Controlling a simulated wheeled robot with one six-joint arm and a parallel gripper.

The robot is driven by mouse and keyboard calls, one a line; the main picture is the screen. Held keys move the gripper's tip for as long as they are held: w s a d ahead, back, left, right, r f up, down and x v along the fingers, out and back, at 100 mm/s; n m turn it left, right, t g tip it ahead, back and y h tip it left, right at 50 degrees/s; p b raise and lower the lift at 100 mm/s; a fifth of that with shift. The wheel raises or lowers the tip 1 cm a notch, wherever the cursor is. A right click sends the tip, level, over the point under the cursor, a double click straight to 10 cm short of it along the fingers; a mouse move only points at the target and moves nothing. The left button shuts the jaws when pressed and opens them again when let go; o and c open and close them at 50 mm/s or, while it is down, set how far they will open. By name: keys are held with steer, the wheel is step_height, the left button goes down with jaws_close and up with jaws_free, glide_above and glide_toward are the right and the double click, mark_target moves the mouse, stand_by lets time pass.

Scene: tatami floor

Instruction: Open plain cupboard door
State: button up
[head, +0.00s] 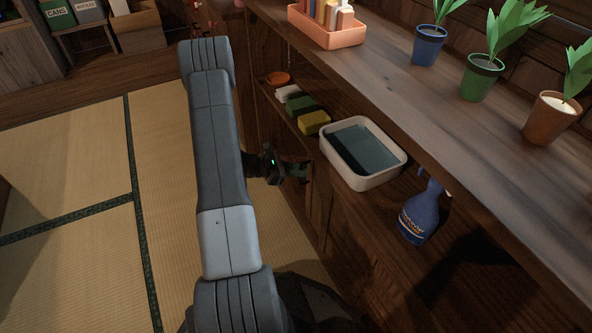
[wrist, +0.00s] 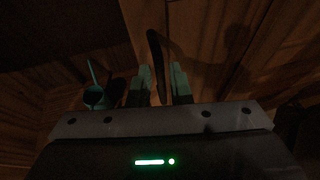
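My gripper (head: 294,172) is low beside the cupboard front in the head view, partly hidden by the shelf edge and the wood. In the wrist view its two teal fingers (wrist: 161,88) stand apart. A dark bar handle (wrist: 155,50) runs between them, with a narrow gap visible on the right side. I cannot tell whether the left finger touches it. The wooden cupboard door (wrist: 205,45) is dim behind the handle. In the head view the door is mostly hidden, and I cannot tell whether it is ajar.
A shelf above my gripper holds a white basin (head: 366,180), sponges (head: 313,122) and a blue spray bottle (head: 421,212). Potted plants (head: 481,78) and an orange caddy (head: 325,26) stand on the counter. Tatami floor (head: 70,150) is clear at left. A small teal object (wrist: 95,94) shows in the wrist view.

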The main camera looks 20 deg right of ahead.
steer(key=p+v, duration=0.4)
steer(key=v, duration=0.9)
steer(key=shift+a, duration=0.4)
steer(key=shift+r, duration=0.1)
steer(key=b+x, duration=0.4)
steer(key=x, duration=0.9)
steer(key=shift+d, duration=0.4)
steer(key=shift+w, duration=0.1)
